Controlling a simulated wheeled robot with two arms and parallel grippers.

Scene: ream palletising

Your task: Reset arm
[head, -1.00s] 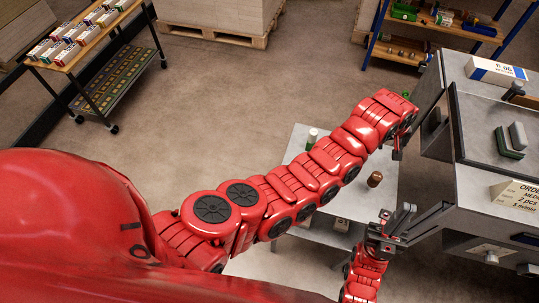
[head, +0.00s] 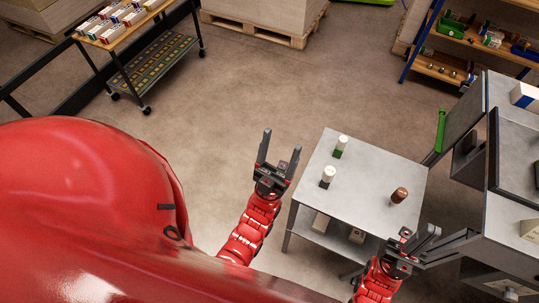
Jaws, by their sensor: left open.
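My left gripper (head: 281,143) is upright in the middle of the head view, just left of the small grey table. Its two dark fingers are spread apart with nothing between them. My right gripper (head: 455,235) is at the lower right, in front of the table's near right corner and beside the grey machine. Its fingers point to the right and look apart, with nothing seen between them.
The small grey table (head: 352,190) bears two white-topped bottles (head: 327,177) and a brown one (head: 399,195). The grey machine (head: 490,190) stands at right. A cart (head: 160,80), a loaded pallet (head: 265,30) and a shelf (head: 455,65) stand behind. The floor between is clear.

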